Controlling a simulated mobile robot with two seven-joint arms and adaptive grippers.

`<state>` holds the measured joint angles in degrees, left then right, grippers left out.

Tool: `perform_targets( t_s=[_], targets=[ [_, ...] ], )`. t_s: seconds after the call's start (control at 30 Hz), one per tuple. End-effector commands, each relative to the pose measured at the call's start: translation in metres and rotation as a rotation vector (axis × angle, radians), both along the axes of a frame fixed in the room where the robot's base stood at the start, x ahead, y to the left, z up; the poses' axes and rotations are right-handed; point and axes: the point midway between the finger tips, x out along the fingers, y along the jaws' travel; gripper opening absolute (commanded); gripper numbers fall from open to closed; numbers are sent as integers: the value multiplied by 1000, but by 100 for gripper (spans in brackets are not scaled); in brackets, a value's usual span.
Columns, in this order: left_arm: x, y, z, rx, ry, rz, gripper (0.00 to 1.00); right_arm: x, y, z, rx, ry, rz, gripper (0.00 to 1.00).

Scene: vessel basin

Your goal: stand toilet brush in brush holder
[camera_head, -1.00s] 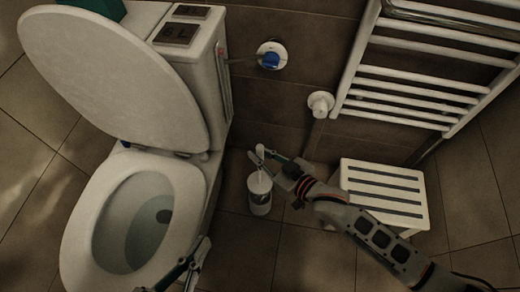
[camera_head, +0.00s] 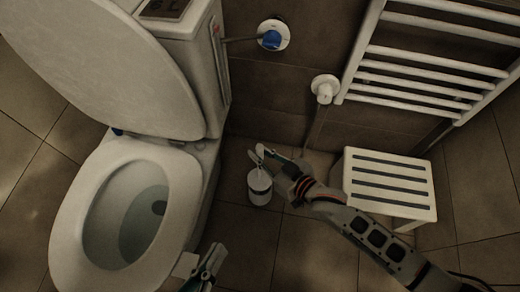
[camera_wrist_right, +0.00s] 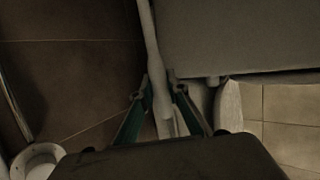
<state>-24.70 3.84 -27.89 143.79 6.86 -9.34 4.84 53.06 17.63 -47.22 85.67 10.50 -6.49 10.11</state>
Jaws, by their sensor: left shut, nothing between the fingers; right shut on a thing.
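The white toilet brush is upright in the head view, its handle (camera_head: 260,151) in my right gripper (camera_head: 262,154), which is shut on it. The right wrist view shows the pale handle (camera_wrist_right: 151,42) running between the fingers of this gripper (camera_wrist_right: 161,86). The white brush holder (camera_head: 260,194) stands on the floor to the right of the toilet, directly below the brush in the head view. I cannot tell whether the brush's lower end is inside it or just above. My left gripper (camera_head: 212,260) is shut and empty, beside the toilet bowl's front right.
The white toilet (camera_head: 68,215) with its lid raised fills the left. A white slatted stool (camera_head: 390,183) stands right of the holder. A towel radiator (camera_head: 425,72) and a white valve (camera_head: 325,88) are on the wall. Floor in front of the holder is clear.

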Motion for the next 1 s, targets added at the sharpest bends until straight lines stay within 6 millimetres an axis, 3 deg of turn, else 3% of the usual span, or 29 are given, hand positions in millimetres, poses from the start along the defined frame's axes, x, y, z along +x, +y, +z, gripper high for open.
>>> perform_targets(
  t_s=[0.4,0.43,0.5,0.87,1.0],
  targets=[
    [1,-2,1,-17,3,11,0,1,0,-2,1,-2,0,0],
    [1,-1,1,-17,3,11,0,1,0,-2,1,-2,0,23],
    [1,-1,1,-16,3,12,0,1,0,-2,1,-2,0,34],
    [1,0,-1,-10,3,9,0,-1,-2,-2,-1,0,0,34],
    [1,0,0,-12,3,9,0,-11,-10,1,-1,1,0,34]
  ],
)
